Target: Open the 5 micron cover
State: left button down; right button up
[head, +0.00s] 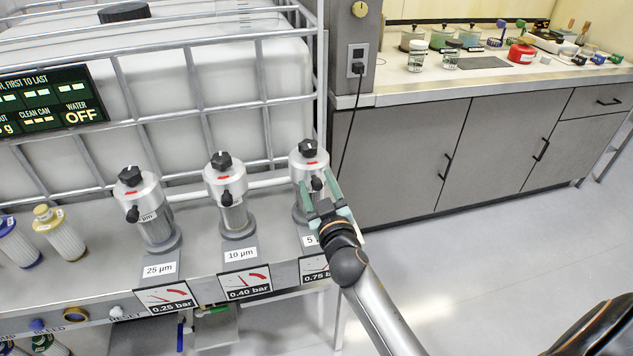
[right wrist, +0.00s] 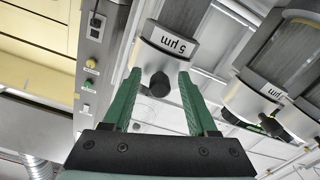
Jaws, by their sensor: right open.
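The 5 micron housing (head: 309,160) stands at the right end of the row of filters, with a silver cover, a black top knob (head: 308,147) and a black side knob (head: 316,184). Its cover shows in the right wrist view (right wrist: 170,42), label upside down, with a black knob (right wrist: 159,84) below it. My right gripper (head: 315,178) is open, its green fingers on either side of the front of the cover. In the right wrist view the black knob lies between the fingers (right wrist: 159,75), with gaps on both sides. My left gripper is not in view.
The 10 µm housing (head: 231,197) and 25 µm housing (head: 147,210) stand to the left. A caged white tank (head: 190,80) is behind. A grey post with a socket (head: 357,52) and cabinets (head: 450,150) are to the right. The floor (head: 480,260) at right is clear.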

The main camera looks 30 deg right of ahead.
grip_shut()
dwell(0.4)
dwell(1.0)
